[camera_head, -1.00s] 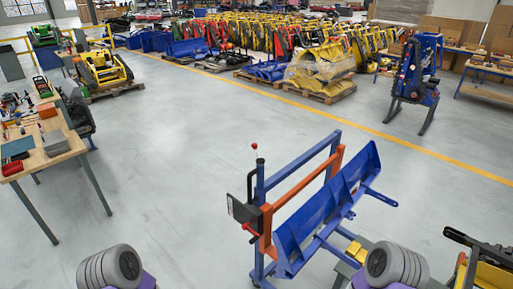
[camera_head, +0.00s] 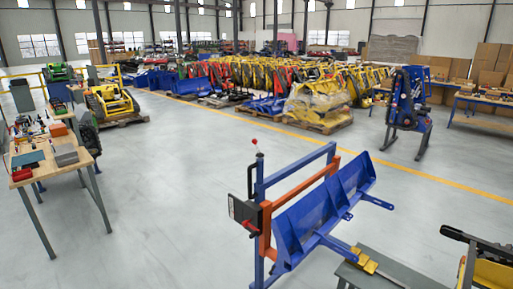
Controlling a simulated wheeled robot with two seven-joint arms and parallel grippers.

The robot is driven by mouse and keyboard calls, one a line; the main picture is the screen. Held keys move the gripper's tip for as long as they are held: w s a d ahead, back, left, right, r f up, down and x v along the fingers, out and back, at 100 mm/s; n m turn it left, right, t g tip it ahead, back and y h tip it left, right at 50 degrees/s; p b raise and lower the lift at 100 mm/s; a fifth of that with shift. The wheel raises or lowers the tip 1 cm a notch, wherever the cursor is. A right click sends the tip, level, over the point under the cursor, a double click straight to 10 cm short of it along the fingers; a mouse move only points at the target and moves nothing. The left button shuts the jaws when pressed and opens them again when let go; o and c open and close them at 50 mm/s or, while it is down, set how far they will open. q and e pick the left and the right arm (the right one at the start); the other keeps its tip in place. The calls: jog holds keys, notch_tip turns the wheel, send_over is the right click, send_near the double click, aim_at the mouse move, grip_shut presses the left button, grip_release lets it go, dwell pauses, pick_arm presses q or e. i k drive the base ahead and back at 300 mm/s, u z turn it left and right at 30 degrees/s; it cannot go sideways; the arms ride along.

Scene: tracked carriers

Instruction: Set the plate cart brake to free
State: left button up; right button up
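The cart (camera_head: 259,185) has a blue upright frame and stands in the lower middle of the head view. An orange frame (camera_head: 266,229) and a long blue plate (camera_head: 322,212) are on it. A dark flat box (camera_head: 244,212) is on its left side, with a small red part (camera_head: 250,226) at its lower edge. A black lever with a red-and-white tip (camera_head: 256,145) rises at the top of the left post. I cannot tell which part is the brake or how it is set. The cart's base is cut off below. Neither gripper is in view.
A workbench (camera_head: 43,173) with tools stands at left. A grey table (camera_head: 372,276) with a yellow part and yellow-black equipment (camera_head: 488,270) stand at lower right. A blue machine (camera_head: 407,115) stands at back right. The floor between the workbench and the cart is clear.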

aim_at(254, 141)
jog(key=u, duration=0.85)
jog(key=i, duration=0.9)
jog(key=u, duration=0.7)
jog(key=i, duration=1.5)
jog(key=z, duration=0.8)
